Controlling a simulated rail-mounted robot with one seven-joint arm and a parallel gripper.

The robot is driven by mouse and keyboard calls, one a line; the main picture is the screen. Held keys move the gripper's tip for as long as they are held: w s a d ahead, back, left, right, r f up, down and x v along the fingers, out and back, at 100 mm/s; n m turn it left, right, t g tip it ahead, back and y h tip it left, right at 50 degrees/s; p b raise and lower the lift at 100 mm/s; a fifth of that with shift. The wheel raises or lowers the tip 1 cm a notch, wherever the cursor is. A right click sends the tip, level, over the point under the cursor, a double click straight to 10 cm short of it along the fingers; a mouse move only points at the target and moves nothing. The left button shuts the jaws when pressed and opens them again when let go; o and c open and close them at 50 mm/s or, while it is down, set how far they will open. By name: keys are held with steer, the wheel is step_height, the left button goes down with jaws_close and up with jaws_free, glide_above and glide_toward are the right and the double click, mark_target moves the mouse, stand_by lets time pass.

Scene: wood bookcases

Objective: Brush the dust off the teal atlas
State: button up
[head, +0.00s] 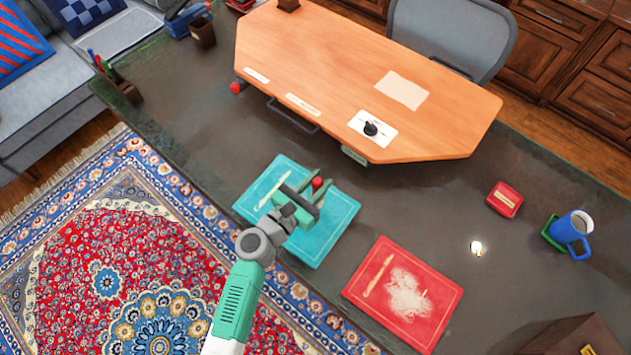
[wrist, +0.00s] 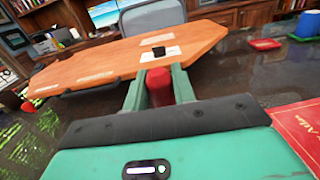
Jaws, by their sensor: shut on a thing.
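The teal atlas (head: 335,222) lies flat on the dark desk, left of a red book. A cream strip shows on its upper left part; my gripper hides much of its middle, and I see no dust on the visible cover. My gripper (head: 316,186) is over the atlas, its green fingers shut on a red handle (head: 317,182). The red handle stands between the fingers in the wrist view (wrist: 158,86). Its lower end is hidden, and I cannot tell whether it touches the cover. The red book (head: 440,293) carries a pale dust patch (head: 407,295).
An orange wooden board (head: 330,60) covers the back of the desk, with a white card (head: 361,124) bearing a small black thing. At right are a small red box (head: 505,199) and a blue mug (head: 570,232). A pen holder (head: 130,92) stands at left.

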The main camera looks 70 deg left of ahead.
steer(key=shift+r+p, duration=1.8)
steer(key=shift+r, duration=0.55)
